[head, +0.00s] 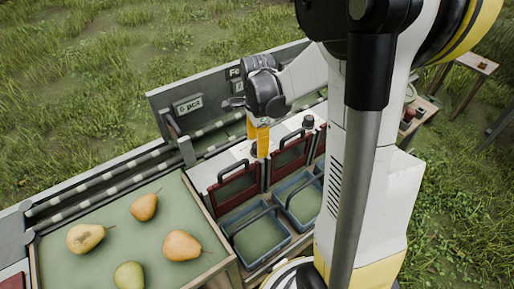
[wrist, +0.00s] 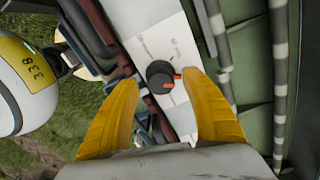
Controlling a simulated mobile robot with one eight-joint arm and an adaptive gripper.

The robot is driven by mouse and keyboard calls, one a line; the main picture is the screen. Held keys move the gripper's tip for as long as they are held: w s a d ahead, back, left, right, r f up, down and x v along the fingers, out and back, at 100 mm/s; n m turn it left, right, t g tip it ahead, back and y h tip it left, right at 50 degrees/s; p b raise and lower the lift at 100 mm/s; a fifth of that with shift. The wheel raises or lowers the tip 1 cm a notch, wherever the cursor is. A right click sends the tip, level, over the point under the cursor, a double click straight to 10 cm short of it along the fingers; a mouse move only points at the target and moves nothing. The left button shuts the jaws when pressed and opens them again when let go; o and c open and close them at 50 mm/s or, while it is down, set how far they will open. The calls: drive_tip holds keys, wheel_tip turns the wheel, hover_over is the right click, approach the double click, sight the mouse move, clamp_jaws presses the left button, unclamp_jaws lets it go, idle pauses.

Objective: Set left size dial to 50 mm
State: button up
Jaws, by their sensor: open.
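The left size dial (wrist: 159,73) is a round black knob with orange marks on its right and lower side, on a white panel (wrist: 168,45). Small print on the panel is too blurred to read, so I cannot tell the setting. My gripper (wrist: 161,80) has its two yellow fingers spread apart, one on each side of the dial in the wrist view, with nothing held. In the head view my gripper (head: 258,141) points down over the panel's left knob, which the fingers partly hide. I cannot tell whether they touch it.
A second dark knob (head: 308,121) stands farther right on the panel. Dark red gates (head: 236,188) and blue baskets (head: 258,240) are in front. A tray (head: 110,218) with several pears is at left. A grey backboard with a "6 pcs" sign (head: 188,105) stands behind.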

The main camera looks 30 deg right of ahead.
drive_tip(key=shift+f, duration=0.3)
drive_tip(key=c, duration=1.2)
